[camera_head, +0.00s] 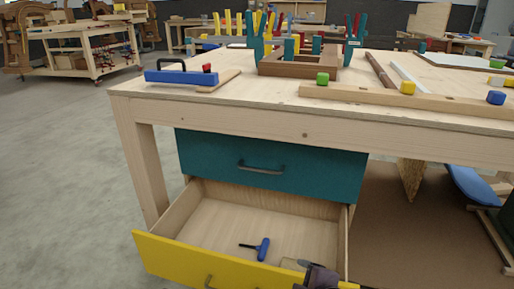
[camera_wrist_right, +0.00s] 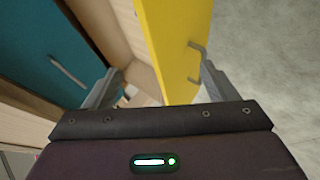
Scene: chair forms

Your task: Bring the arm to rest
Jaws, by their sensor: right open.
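My right gripper (camera_head: 308,272) is at the bottom of the head view, over the front edge of the open lower drawer near its right end. In the right wrist view my gripper (camera_wrist_right: 160,84) is open, with one finger on each side of the yellow drawer front (camera_wrist_right: 178,45) in the picture. I cannot tell whether the fingers touch it. The yellow drawer front also shows in the head view (camera_head: 185,262), with a grey handle. A blue-handled tool (camera_head: 263,249) lies inside the drawer. My left gripper is not in view.
A closed teal drawer (camera_head: 270,165) is above the open one, under the wooden workbench (camera_head: 215,111). The floor at left (camera_head: 60,160) is clear.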

